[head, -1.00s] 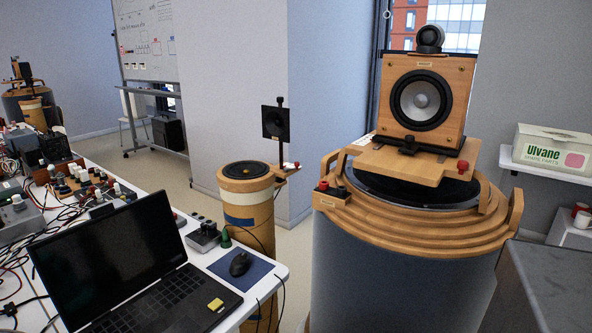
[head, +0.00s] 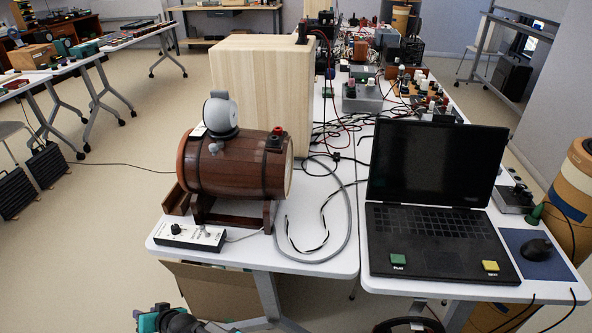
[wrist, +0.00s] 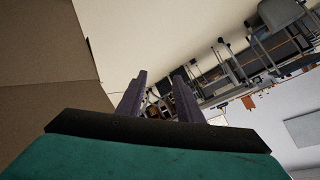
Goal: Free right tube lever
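A tan cardboard tube (head: 575,190) stands at the right edge of the head view, partly cut off by the frame. Another tan tube (head: 402,18) shows at the top, far back. I cannot make out a lever on either tube. My gripper (wrist: 160,92) shows in the wrist view with two dark fingers spread apart and nothing between them.
A wooden barrel (head: 225,165) with a grey ball speaker stands on the left white table (head: 320,262). A tall wooden box (head: 262,85) is behind it. A laptop (head: 435,185) and mouse (head: 536,249) are on the right table. Cables lie between. Floor at left is open.

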